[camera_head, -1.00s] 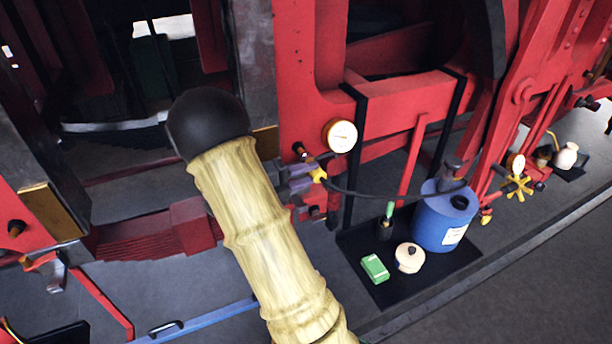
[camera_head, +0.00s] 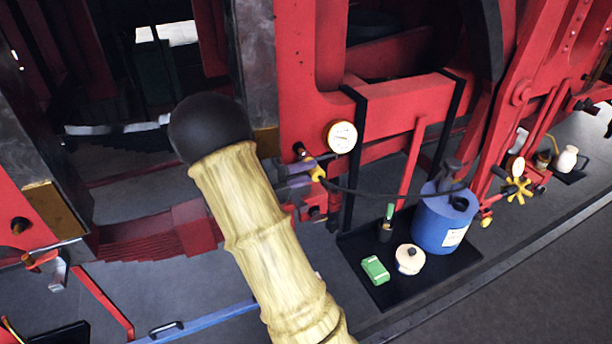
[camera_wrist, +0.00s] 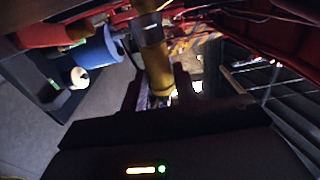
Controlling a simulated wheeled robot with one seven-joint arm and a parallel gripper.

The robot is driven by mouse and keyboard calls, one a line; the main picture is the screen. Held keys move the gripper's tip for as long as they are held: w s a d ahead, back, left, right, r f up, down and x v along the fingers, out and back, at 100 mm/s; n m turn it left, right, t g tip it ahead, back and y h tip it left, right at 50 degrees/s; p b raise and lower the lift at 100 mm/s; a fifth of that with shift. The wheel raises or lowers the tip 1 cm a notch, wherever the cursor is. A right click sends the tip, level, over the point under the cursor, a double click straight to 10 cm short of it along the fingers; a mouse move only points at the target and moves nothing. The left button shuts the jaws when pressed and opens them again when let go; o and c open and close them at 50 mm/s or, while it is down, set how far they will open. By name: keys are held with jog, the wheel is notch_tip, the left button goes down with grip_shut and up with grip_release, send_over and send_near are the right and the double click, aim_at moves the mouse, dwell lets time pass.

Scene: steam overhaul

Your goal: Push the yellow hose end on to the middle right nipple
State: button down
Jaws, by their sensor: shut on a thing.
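The yellow hose end (camera_head: 317,174) is at the red frame, just below and left of the round white gauge. A black hose runs from it to the blue canister. My gripper (camera_head: 306,175) is shut on the yellow hose end, its fingers partly hidden behind my arm. In the wrist view the yellow hose end (camera_wrist: 156,68) stands between the two dark fingers (camera_wrist: 157,92). A dark fitting with an orange tip (camera_head: 300,150) shows just above the hose end. I cannot tell which fitting is the middle right nipple, or whether the hose end touches one.
The white gauge (camera_head: 341,136) is close to the right of my gripper. The blue canister (camera_head: 444,222), a green box (camera_head: 375,270), a cream round pot (camera_head: 409,259) and a green-topped bottle (camera_head: 387,226) stand on a black mat (camera_head: 390,294). Red frame members surround the gripper.

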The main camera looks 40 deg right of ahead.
jog(key=shift+w+d+r, duration=0.2)
jog(key=shift+w+r, duration=0.25)
jog(key=shift+r, duration=0.15)
dwell(0.3)
jog(key=shift+s+f+b, duration=0.25)
jog(key=shift+f+b, duration=0.1)
jog(key=shift+b, duration=1)
jog(key=shift+s+d+f, duration=0.1)
jog(key=shift+f, duration=0.1)
jog(key=shift+s+f+b, duration=0.15)
jog(key=shift+f+b, duration=0.05)
jog(key=shift+b, duration=0.4)
jog(key=shift+s+d+f, duration=0.1)
jog(key=shift+f, duration=0.1)
jog(key=shift+w+r+b, duration=0.3)
jog(key=shift+r, duration=0.05)
dwell(0.6)
